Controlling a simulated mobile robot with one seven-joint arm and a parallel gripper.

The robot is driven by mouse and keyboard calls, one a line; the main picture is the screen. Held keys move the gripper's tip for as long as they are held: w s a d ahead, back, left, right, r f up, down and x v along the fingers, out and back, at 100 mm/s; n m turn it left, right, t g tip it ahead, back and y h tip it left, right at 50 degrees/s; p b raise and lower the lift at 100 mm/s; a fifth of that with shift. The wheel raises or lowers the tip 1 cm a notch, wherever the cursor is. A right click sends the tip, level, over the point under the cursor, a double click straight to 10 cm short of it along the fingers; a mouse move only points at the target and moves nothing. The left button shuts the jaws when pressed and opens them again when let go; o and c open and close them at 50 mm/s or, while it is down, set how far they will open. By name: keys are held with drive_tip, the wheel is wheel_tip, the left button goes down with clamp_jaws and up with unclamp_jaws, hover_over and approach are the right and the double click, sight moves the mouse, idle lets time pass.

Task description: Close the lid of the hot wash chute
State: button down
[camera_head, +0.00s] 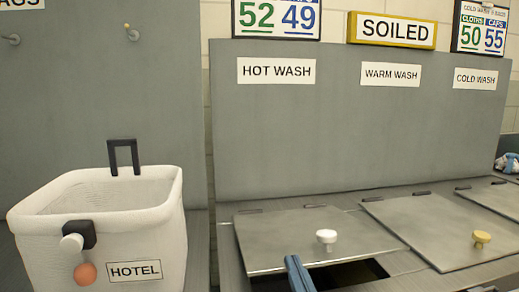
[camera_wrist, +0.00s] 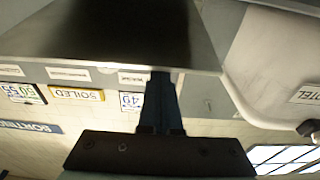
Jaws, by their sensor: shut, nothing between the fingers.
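The hot wash lid (camera_head: 285,232) is a grey metal panel with a white knob (camera_head: 326,237), below the HOT WASH sign (camera_head: 276,71). It is hinged at the back and stands partly raised, with the dark chute opening (camera_head: 355,273) showing under its front edge. My gripper (camera_head: 296,262), with blue fingers, is shut and empty at the lid's front edge, left of the knob. In the wrist view, which is upside down, the fingers (camera_wrist: 160,85) reach the edge of a dark panel (camera_wrist: 110,35), likely the lid; contact cannot be told.
The warm wash lid (camera_head: 430,225) with a yellow knob (camera_head: 481,239) lies to the right, and the cold wash lid (camera_head: 498,198) beyond it. A white HOTEL bin (camera_head: 150,235) stands at the left. A grey back panel (camera_head: 350,140) rises behind the lids.

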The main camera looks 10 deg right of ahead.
drive_tip(key=shift+s+f+t+b, duration=0.15)
drive_tip(key=shift+f+t+b, duration=0.1)
drive_tip(key=shift+f+b, duration=0.8)
drive_tip(key=shift+s+f+t+b, duration=0.2)
drive_tip(key=shift+f+b, duration=0.4)
drive_tip(key=shift+b, duration=0.75)
drive_tip(key=shift+w+r, duration=0.1)
drive_tip(key=shift+r, duration=0.05)
